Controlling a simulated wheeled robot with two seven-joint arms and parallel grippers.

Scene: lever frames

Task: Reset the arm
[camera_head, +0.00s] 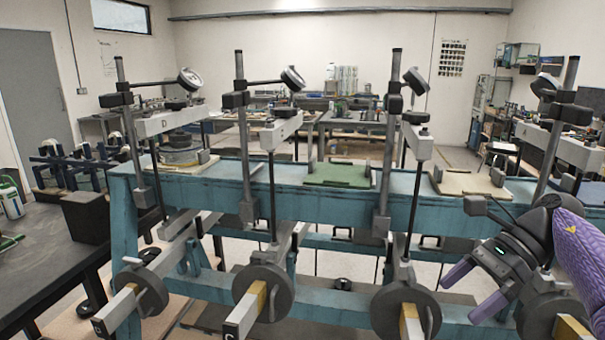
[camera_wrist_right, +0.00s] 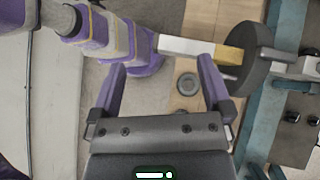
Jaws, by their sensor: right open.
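My right gripper (camera_head: 470,292) is at the lower right of the head view, in front of the teal lever frame (camera_head: 325,197). Its two purple fingers are spread apart with nothing between them. In the right wrist view the fingers of my right gripper (camera_wrist_right: 162,78) stand open over the floor. A lever with a white end and a yellow band (camera_wrist_right: 205,50) and a dark round weight (camera_wrist_right: 248,58) lie beyond the fingers. In the head view several levers with round weights, such as the one marked C (camera_head: 263,293), stick out in front of the frame. My left gripper does not show.
A dark bench (camera_head: 45,262) stands at the left. Upright posts with dial gauges (camera_head: 190,79) rise from the frame. A green plate (camera_head: 338,175) lies on its top. Workbenches line the back wall. Weights and levers crowd the space around my right gripper.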

